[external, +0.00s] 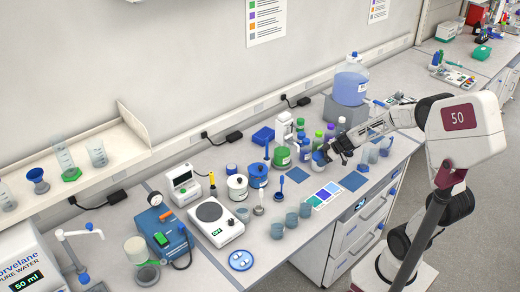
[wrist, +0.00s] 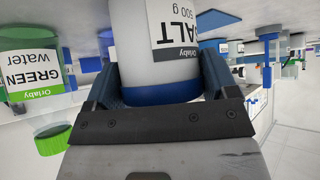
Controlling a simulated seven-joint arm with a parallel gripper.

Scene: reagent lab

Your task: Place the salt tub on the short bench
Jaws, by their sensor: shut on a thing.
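The salt tub (wrist: 160,45) is white with a dark-edged label and a blue band, and it appears upside down in the wrist view. My gripper (wrist: 160,90) is shut on it, one finger on each side. I cannot tell whether the tub touches the bench top. The near bench (external: 325,226) has drawers. Another bench (external: 492,67) stands at the far right; I cannot tell which is the short bench.
Bottles, blue cups (external: 291,221) and a balance (external: 209,219) crowd the near bench. A large blue carboy (external: 350,84) stands behind my gripper.

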